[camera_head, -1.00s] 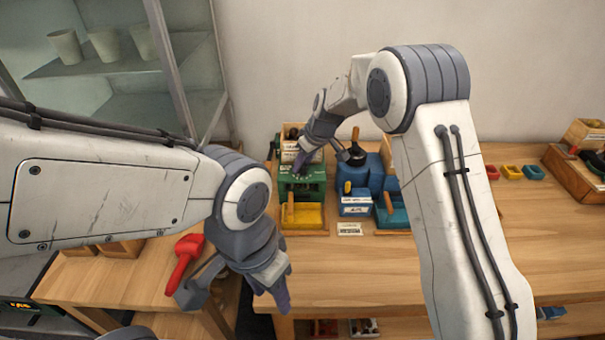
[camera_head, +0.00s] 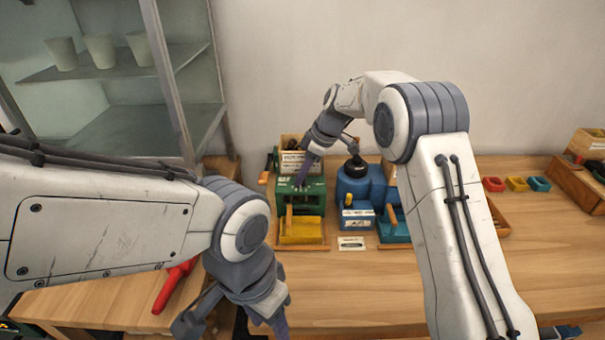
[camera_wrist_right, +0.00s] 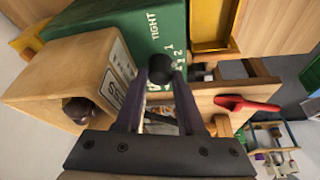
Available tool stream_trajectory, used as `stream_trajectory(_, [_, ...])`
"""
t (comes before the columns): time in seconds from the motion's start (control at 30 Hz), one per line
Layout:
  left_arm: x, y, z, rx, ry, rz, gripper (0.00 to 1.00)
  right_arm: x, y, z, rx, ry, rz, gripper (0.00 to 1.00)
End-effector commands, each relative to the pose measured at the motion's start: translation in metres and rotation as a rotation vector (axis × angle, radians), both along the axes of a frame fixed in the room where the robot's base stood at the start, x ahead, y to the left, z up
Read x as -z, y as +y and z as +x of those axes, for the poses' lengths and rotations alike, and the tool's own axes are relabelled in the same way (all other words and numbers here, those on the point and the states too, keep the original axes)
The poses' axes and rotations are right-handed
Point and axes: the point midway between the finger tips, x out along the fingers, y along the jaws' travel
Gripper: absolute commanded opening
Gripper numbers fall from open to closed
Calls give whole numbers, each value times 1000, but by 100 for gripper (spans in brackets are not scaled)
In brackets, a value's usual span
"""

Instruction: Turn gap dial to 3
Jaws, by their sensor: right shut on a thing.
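A green box (camera_head: 314,196) stands on the table at the middle left, with a yellow tray (camera_head: 302,232) before it. In the right wrist view its face (camera_wrist_right: 160,20) reads "TIGHT" and carries white numerals, of which 1 and 2 are legible. A round black knob (camera_wrist_right: 160,68) sits between the fingertips of my right gripper (camera_head: 303,178), which is shut on it at the box's top. Which numeral the knob points to cannot be made out.
A blue machine (camera_head: 362,187) with a black top stands right of the green box. A wooden box (camera_wrist_right: 70,75) sits close beside my right fingers. A red-handled tool (camera_head: 172,288) lies at left, partly behind my left arm.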

Motion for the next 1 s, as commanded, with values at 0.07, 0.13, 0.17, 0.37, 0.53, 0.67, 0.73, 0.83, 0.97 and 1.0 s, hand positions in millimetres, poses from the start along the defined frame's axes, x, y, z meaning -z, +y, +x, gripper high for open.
stream_trajectory(0.07, [0,0,0,0,0,0,50,0,-1,0,-3,-1,-1,0])
stream_trajectory(0.13, [0,0,0,0,0,0,50,0,-1,0,-4,-1,-1,0])
stream_trajectory(0.17, [0,0,0,0,0,0,50,0,-1,0,-4,-1,-1,0])
stream_trajectory(0.37, [0,0,0,0,0,0,50,0,-1,0,-3,-1,-1,0])
stream_trajectory(0.53, [0,0,0,0,0,0,50,0,-1,1,-1,-2,-2,68])
stream_trajectory(0.67, [0,0,0,0,0,0,50,0,-1,1,0,-4,-1,68])
stream_trajectory(0.73, [0,0,0,0,0,0,50,0,-1,1,0,-4,-1,68])
stream_trajectory(0.83, [0,0,0,0,0,0,50,-1,0,2,2,-6,0,68])
stream_trajectory(0.97, [-3,0,0,0,0,0,50,-2,0,1,47,-5,-1,68])
stream_trajectory(1.0, [-4,0,0,0,0,0,50,-2,0,1,74,-6,-2,68])
